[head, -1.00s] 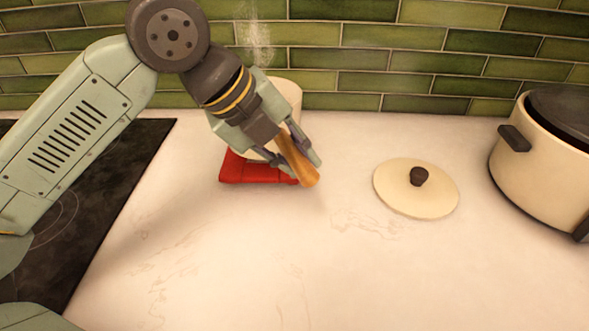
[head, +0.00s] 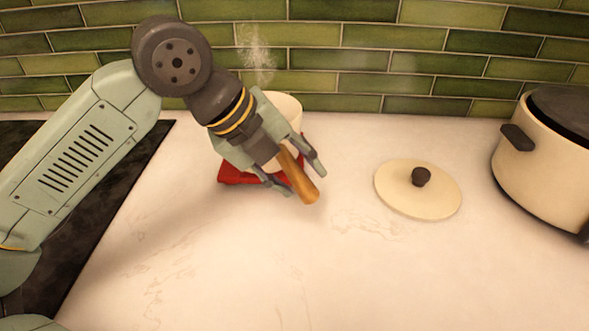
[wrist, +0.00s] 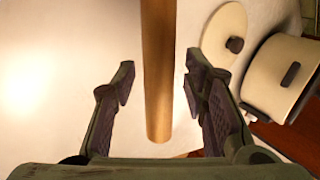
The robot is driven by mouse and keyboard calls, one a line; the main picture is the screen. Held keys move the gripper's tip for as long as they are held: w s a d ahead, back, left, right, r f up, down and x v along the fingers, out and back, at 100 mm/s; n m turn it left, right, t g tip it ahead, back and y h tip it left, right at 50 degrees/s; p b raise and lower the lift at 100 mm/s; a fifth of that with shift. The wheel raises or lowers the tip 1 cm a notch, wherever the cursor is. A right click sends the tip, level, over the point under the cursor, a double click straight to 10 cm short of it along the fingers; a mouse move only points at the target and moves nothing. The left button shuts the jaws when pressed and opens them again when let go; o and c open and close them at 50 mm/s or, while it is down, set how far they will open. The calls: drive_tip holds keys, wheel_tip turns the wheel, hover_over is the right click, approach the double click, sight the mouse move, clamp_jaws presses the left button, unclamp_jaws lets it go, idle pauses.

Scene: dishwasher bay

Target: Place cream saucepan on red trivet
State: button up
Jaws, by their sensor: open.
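The cream saucepan (head: 287,105) stands on the red trivet (head: 232,177) near the tiled wall, partly hidden behind my gripper, with steam rising above it. Its wooden handle (head: 303,186) points toward the front right. My gripper (head: 299,179) is open, with one finger on each side of the handle. In the wrist view the handle (wrist: 158,75) runs between the two spread fingers, with a gap on both sides. Much of the trivet is covered by the pan and my gripper, so the exact contact under the pan is hidden.
A cream lid (head: 418,190) with a dark knob lies on the counter to the right. A large cream cooker (head: 543,170) with a dark lid stands at the far right. A dark hob (head: 80,205) is at the left. The front counter is clear.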

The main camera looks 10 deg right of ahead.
drive_tip(key=p+v, duration=0.4)
drive_tip(key=v, duration=0.8)
drive_tip(key=shift+p, duration=0.3)
